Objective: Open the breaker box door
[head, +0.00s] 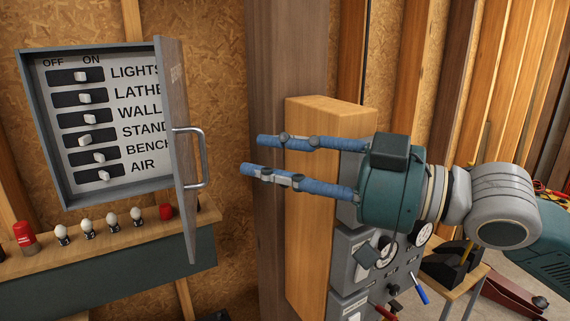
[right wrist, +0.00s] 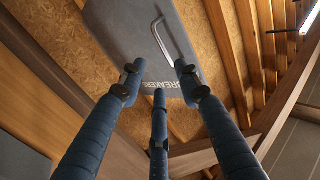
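The grey breaker box (head: 58,199) hangs on the wall at the left of the head view. Its door (head: 177,100) stands open at the box's right side, sticking out toward me and hiding the ends of some labels. A metal bar handle (head: 191,157) is on the door's outer face. In the right wrist view the door (right wrist: 128,42) shows its lettering and handle (right wrist: 161,42). My right gripper (head: 253,155) is open and empty, its blue fingers pointing left toward the handle with a gap between. My left gripper is not in view.
Several white switches (head: 85,118) show inside the box. Below it, a shelf (head: 100,240) holds several bulbs and red items. A wooden post (head: 275,60) and block (head: 310,220) stand behind my right gripper, beside a grey panel (head: 350,243) with gauges.

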